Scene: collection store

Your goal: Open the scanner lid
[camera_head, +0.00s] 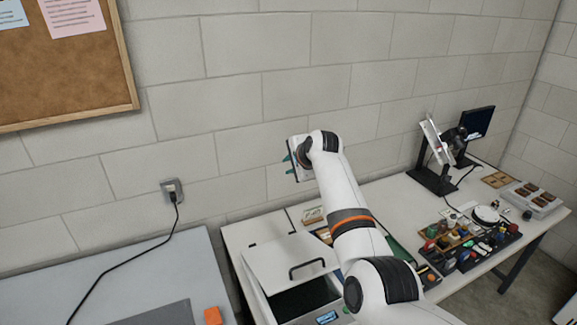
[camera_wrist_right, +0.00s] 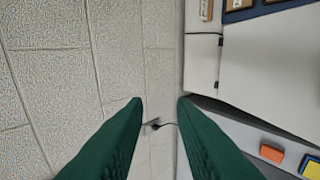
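The scanner (camera_head: 328,317) is a pale box with a small lit display on the white table. Its white lid (camera_head: 270,262) is tilted up at the back edge, with a dark bar handle (camera_head: 308,268) on it and the dark glass bed (camera_head: 302,298) showing below. My right gripper (camera_head: 289,165) is open and empty, up by the wall above and behind the lid, apart from it. In the right wrist view its green fingers (camera_wrist_right: 158,110) stand apart with nothing between them. A white panel there, likely the lid (camera_wrist_right: 268,70), has dark hinges at its left edge. My left gripper is not in view.
A grey table (camera_head: 130,275) with an orange block (camera_head: 213,316) stands at left. A cord runs to a wall socket (camera_head: 172,190). Right of my arm are a tray of small coloured items (camera_head: 470,245), a stand (camera_head: 432,180) and a monitor (camera_head: 478,123). The block wall is close behind.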

